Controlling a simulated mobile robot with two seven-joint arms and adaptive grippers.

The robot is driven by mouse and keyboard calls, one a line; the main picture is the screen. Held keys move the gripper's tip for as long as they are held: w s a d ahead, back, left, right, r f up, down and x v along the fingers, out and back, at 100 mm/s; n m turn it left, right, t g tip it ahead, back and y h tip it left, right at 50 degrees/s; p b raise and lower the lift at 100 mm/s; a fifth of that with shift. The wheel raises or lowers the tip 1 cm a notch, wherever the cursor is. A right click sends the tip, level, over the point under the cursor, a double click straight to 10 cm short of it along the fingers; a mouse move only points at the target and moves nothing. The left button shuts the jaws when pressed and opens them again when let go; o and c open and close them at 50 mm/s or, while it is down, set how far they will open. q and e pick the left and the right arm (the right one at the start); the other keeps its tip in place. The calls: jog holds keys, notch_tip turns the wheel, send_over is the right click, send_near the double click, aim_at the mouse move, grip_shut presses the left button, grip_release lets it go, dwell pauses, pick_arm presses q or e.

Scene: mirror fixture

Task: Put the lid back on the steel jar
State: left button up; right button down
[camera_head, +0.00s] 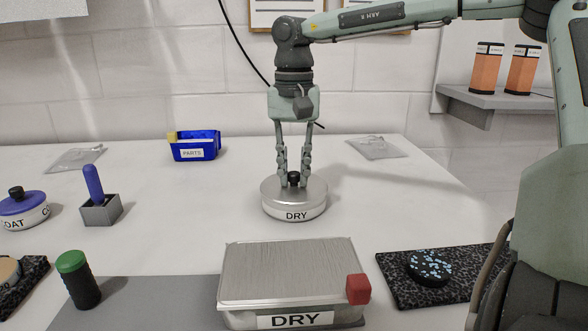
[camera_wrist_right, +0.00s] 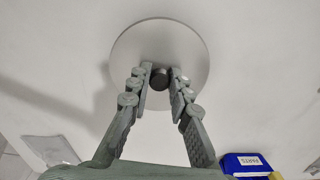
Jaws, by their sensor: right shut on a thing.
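A round, low steel jar (camera_head: 296,214) with a white band marked DRY stands on the table in the head view. Its flat silver lid (camera_head: 272,187) has a small black knob and lies on top, looking level; I cannot tell whether it is fully seated. My right gripper (camera_head: 294,176) comes down from above and is shut on the lid's knob. In the right wrist view, the fingertips (camera_wrist_right: 160,80) are on either side of the dark knob, with the round grey lid (camera_wrist_right: 160,38) behind them. My left gripper is not in view.
A steel box (camera_head: 290,272) marked DRY with a red tab stands in front. A blue parts bin (camera_head: 195,148) is behind left. A purple-topped pot (camera_head: 22,208), a purple-handled tool (camera_head: 94,184) and a green-capped cylinder (camera_head: 76,278) are left. A dark mat (camera_head: 400,290) lies right.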

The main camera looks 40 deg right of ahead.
jog(key=c, duration=1.3)
grip_release()
jog(key=o, duration=0.5)
jog(key=shift+c, duration=0.2)
jog(key=shift+r, duration=0.1)
jog(key=shift+r, duration=3.45)
jog(key=shift+c, duration=0.4)
